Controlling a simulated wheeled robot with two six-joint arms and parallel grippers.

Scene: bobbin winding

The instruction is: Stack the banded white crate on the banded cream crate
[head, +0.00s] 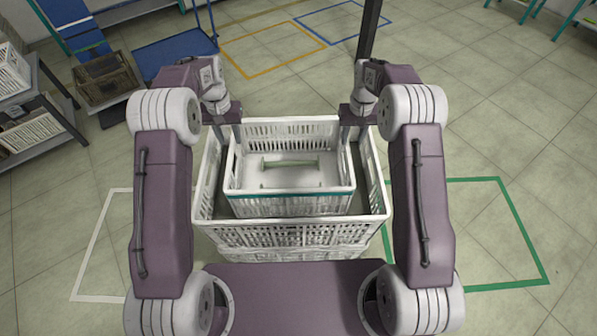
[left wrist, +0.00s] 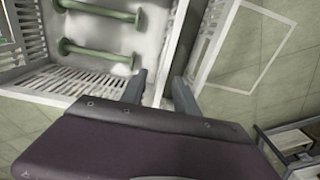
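The white crate with a teal band (head: 290,205) sits inside the rim of a larger, whitish crate (head: 290,236), likely the cream one; no band shows on that. Whether the inner crate rests or hangs there is unclear. Green bobbins (left wrist: 100,14) lie in the inner crate; one also shows in the head view (head: 290,163). My left gripper (head: 228,134) is at the inner crate's left wall; in the left wrist view its fingers (left wrist: 160,92) stand apart on either side of the wall, with a gap. My right gripper (head: 354,134) is at the right wall, fingers apart.
A shelf with crates (head: 35,120) stands at the left, beside a brown crate (head: 107,80) and a blue cart (head: 173,53). White (head: 95,245), green (head: 520,232), orange (head: 260,75) and blue (head: 325,42) outlines mark the floor. The floor at the right is clear.

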